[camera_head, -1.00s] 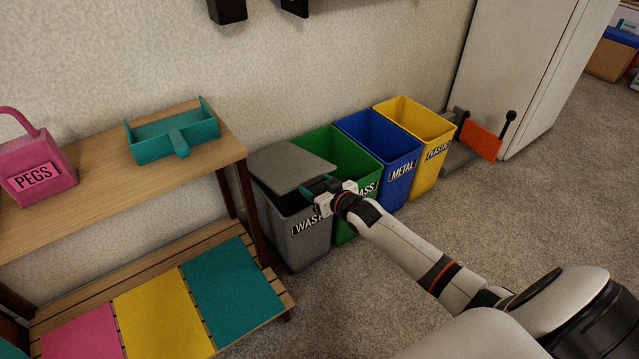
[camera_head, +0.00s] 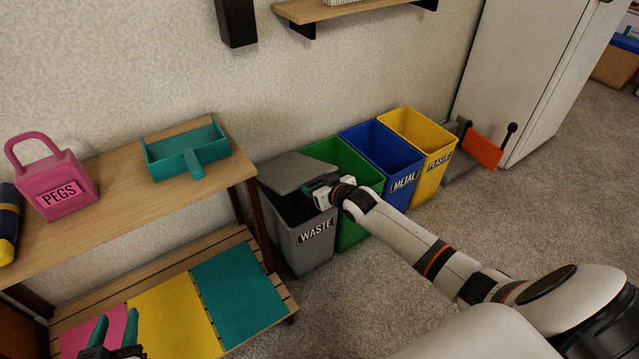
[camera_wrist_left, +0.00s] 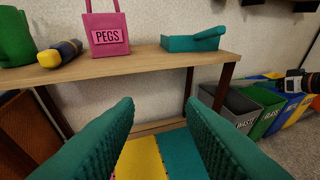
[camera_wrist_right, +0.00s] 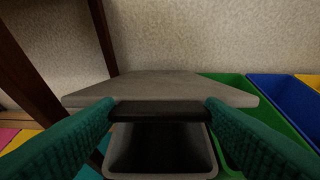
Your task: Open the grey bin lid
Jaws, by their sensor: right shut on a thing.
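The grey bin (camera_head: 302,250) labelled WASTE stands on the carpet at the left end of a row of bins. Its grey lid (camera_head: 290,172) is tilted up at the front, and the dark inside of the bin shows below it. My right gripper (camera_head: 322,183) is at the lid's front edge. In the right wrist view the fingers are on both ends of the dark lip (camera_wrist_right: 160,111) of the lid, shut on it. My left gripper (camera_head: 115,330) is open and empty at the lower left, in front of the shelf; its spread fingers also show in the left wrist view (camera_wrist_left: 160,135).
Green, blue (camera_head: 385,150) and yellow (camera_head: 418,130) bins stand close to the right of the grey bin. A wooden shelf (camera_head: 130,190) with a pink PEGS holder (camera_head: 58,185) and teal dustpan (camera_head: 187,152) is on the left. Open carpet lies in front.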

